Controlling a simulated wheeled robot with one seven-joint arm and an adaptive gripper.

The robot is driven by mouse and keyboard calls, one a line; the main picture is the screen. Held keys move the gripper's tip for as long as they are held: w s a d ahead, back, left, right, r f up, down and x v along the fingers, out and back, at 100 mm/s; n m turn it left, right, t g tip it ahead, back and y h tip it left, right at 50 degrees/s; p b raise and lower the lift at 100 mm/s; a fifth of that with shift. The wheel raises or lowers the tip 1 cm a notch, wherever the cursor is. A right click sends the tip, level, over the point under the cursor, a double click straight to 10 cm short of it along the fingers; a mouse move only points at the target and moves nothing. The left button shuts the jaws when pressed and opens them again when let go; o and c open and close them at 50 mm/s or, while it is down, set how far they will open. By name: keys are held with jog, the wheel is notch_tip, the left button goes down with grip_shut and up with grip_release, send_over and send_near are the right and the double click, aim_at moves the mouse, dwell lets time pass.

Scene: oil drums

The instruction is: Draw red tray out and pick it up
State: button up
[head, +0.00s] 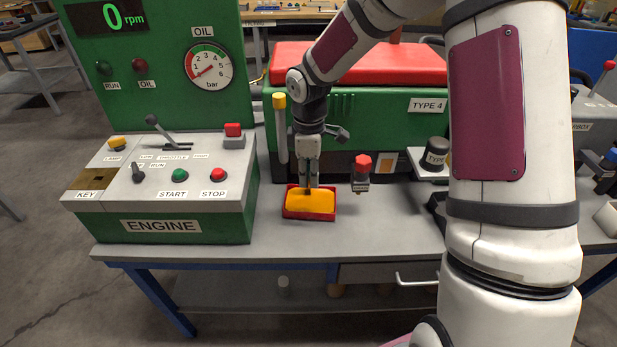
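The red tray (309,216) is small and shallow and sits on the grey bench top in front of the green TYPE 4 machine. A flat orange-yellow fill, solid or liquid I cannot tell, covers its inside. My gripper (308,186) points straight down at the tray's back part, its tips at or just above the orange surface. The fingers look close together, but whether they are shut or touch the tray is too small to tell.
The green ENGINE console (160,226) stands left of the tray. The TYPE 4 machine (358,125) stands behind it, with a red-capped fitting (361,168) to the right. The bench top (300,238) is clear in front. My arm hides part of the right side.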

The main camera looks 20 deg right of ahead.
aim_at(309, 213)
notch_tip(309, 213, down, 14)
jog(key=shift+f+b, duration=0.15)
jog(key=shift+b, duration=0.5)
grip_shut()
jog(key=shift+r, duration=0.2)
dwell(0.4)
jog(key=shift+s+a+p, duration=0.25)
jog(key=shift+s+p, duration=0.1)
jog(key=shift+s, duration=0.35)
jog(key=shift+s+a+p, duration=0.25)
jog(key=shift+s+p, duration=0.05)
jog(key=shift+s, duration=0.4)
jog(key=shift+s+a, duration=0.1)
jog(key=shift+s, duration=0.25)
jog(key=shift+s+a, duration=0.1)
jog(key=shift+s, duration=0.2)
jog(key=shift+s+a, duration=0.1)
jog(key=shift+s, duration=0.25)
